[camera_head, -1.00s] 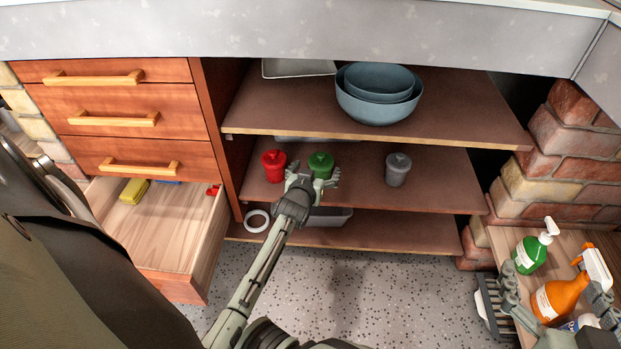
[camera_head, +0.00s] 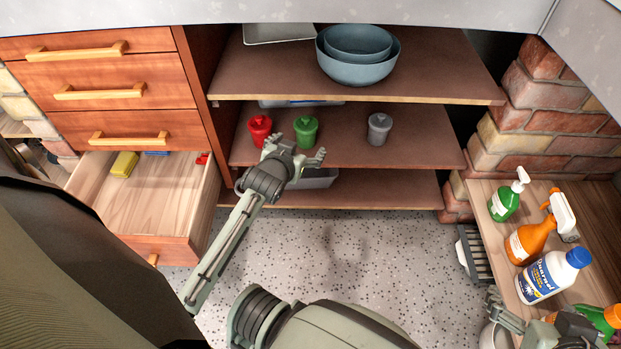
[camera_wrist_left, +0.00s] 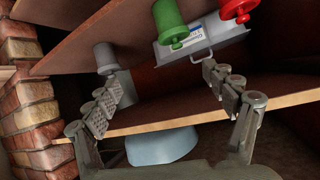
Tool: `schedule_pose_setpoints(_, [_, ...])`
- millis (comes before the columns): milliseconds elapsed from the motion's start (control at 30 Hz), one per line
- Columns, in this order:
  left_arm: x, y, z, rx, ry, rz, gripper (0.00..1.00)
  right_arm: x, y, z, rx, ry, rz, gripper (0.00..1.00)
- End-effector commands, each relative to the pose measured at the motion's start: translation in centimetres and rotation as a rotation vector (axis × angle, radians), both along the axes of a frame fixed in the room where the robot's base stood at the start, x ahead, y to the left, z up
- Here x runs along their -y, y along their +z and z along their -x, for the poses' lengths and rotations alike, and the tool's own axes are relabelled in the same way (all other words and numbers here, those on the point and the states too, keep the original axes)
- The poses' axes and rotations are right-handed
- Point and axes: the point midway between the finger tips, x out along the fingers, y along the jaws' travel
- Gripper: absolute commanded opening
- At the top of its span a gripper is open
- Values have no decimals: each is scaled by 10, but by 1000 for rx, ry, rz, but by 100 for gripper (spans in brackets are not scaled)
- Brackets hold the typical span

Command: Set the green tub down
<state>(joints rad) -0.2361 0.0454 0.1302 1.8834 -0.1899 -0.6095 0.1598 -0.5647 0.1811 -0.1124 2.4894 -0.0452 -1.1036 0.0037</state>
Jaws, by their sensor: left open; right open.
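The green tub (camera_head: 306,131) stands upright on the middle shelf (camera_head: 345,152), between a red tub (camera_head: 260,130) on its left and a grey tub (camera_head: 379,128) on its right. My left gripper (camera_head: 296,150) is open and empty, in front of and just below the green tub, apart from it. In the left wrist view the green tub (camera_wrist_left: 169,24) shows at the top, beyond the open fingers (camera_wrist_left: 165,95), and nothing is between them. My right gripper (camera_head: 520,315) is open at the lower right, near the side bench, partly cut by its own arm.
Blue bowls (camera_head: 358,55) stand on the upper shelf. An open drawer (camera_head: 150,195) juts out at left. The wooden side bench (camera_head: 480,195) at right carries a green pump bottle (camera_head: 508,196), an orange spray bottle (camera_head: 533,237) and a white-blue bottle (camera_head: 553,276).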

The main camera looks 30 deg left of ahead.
Motion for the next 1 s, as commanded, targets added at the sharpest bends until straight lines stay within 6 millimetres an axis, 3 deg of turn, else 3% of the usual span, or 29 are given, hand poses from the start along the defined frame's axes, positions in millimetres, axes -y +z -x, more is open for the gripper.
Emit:
schedule_pose_setpoints(33, [22, 14, 24, -40, -56, -13, 84, 0, 0, 0, 0, 0, 0, 90])
schedule_pose_setpoints(200, [93, 53, 100, -175, -237, -17, 84, 0, 0, 0, 1, 0, 0, 90])
schedule_pose_setpoints(367, [128, 75, 144, -246, -338, -5, 84, 0, 0, 0, 1, 1, -1, 90])
schedule_pose_setpoints(467, [134, 78, 152, -259, -357, -2, 84, 0, 0, 0, 1, 1, -1, 90])
schedule_pose_setpoints(933, [134, 79, 151, -257, -354, -2, 84, -1, 0, 0, 3, 2, 0, 90])
schedule_pose_setpoints(1000, [134, 79, 151, -257, -354, -2, 76, 0, 0, 0, 3, 2, 0, 81])
